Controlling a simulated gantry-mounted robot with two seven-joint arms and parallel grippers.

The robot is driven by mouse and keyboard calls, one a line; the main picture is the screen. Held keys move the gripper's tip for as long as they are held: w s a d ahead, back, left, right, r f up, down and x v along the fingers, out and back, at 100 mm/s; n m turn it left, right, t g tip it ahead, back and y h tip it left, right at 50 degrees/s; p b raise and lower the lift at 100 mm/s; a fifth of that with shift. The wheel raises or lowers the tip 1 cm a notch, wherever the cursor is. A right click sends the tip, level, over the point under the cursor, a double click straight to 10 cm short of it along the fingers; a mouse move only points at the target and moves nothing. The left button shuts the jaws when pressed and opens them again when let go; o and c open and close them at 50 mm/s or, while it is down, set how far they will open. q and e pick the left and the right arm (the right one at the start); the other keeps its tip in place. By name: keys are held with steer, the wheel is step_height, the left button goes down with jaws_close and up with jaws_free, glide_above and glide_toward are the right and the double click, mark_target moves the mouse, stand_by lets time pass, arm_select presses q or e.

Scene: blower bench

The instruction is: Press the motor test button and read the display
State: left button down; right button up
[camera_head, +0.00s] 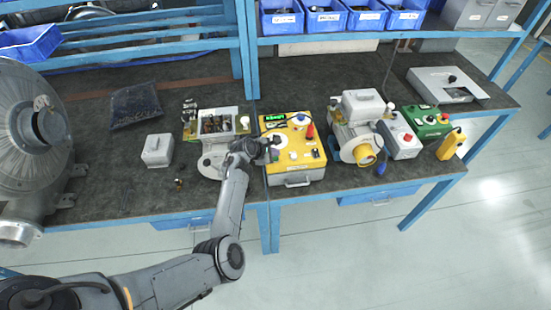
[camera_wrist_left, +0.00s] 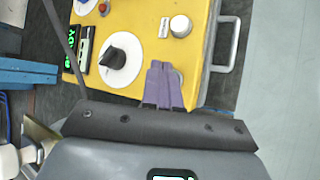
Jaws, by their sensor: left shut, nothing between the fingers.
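A yellow test box (camera_head: 308,173) with a front handle stands on the bench. Its green-lit display (camera_head: 275,118) is too small to read in the head view; in the left wrist view the display (camera_wrist_left: 97,45) shows sideways green letters, partly legible as "DY". The panel carries a black knob (camera_wrist_left: 118,58) on a white dial and a white round cap (camera_wrist_left: 180,26). My left gripper (camera_head: 271,148) is shut and empty over the box's left part. In the wrist view its purple fingertips (camera_wrist_left: 163,80) partly cover a pale round part, possibly a button. Contact cannot be told.
A grey lidded box (camera_head: 157,150) and an open component box (camera_head: 215,124) are left of the yellow box. A blower motor (camera_head: 358,140), a green box (camera_head: 430,122) and a yellow handheld unit (camera_head: 450,145) are right. A large metal housing (camera_head: 30,140) fills the far left.

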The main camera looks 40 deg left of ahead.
arm_select(q)
steer(key=shift+f, duration=0.3)
steer(key=shift+f, duration=0.15)
stand_by(0.7)
steer(key=shift+f, duration=0.35)
stand_by(0.3)
stand_by(0.4)
steer(key=shift+r+p, duration=0.8)
step_height(320, 180, up, 5)
steer(key=p, duration=0.5)
stand_by(0.7)
